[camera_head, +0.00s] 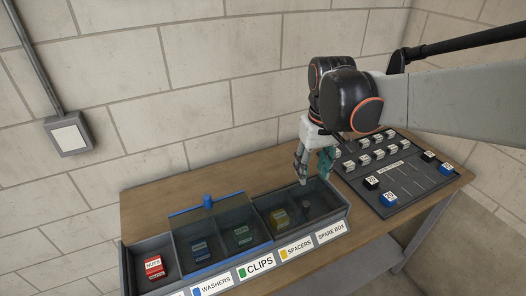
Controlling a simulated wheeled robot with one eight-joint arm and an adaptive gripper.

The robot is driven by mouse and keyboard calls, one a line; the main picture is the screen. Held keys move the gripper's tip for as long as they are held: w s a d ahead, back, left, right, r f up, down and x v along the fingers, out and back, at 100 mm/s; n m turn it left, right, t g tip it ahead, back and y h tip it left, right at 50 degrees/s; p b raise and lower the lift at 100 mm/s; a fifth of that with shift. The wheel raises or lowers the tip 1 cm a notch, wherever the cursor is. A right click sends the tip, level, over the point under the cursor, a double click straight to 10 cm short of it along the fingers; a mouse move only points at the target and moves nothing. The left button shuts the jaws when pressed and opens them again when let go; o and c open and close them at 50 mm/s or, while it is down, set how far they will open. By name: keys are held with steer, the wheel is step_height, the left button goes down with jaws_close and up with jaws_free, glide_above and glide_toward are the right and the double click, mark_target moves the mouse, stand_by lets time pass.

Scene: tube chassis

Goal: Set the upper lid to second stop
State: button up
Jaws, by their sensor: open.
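A long grey box (128,258) has compartments in a row, labelled from left NUTS, WASHERS, CLIPS, SPACERS and SPARE BOX. A see-through lid with blue edges (222,266) and a blue knob (207,200) lies over the WASHERS and CLIPS compartments; it looks like the upper lid. Dark see-through cover, perhaps a second lid (318,210), lies over the right-hand compartments, with a small dark knob (306,206) on it. My gripper (314,180) is open and empty, pointing down by the back of the SPARE BOX end, right of the blue knob. Whether it touches the box is unclear.
A red block (154,267) sits in the open NUTS compartment; blue, green and yellow blocks show through the covers. A dark panel (400,200) with several small blocks lies on the bench right of the box. Bare wooden bench (150,208) and a brick wall are behind.

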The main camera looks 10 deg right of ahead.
mark_target(306, 203)
steer(key=shift+g, duration=0.4)
steer(key=f+b, duration=0.1)
steer(key=f, duration=0.4)
steer(key=w+f+b, duration=0.1)
steer(key=f+b, duration=0.1)
steer(key=f, duration=0.3)
steer(key=f+b, duration=0.1)
steer(key=f, duration=0.4)
steer(key=shift+w+d, duration=0.15)
steer(key=shift+r, duration=0.1)
steer(key=shift+c, duration=0.5)
jaws_close()
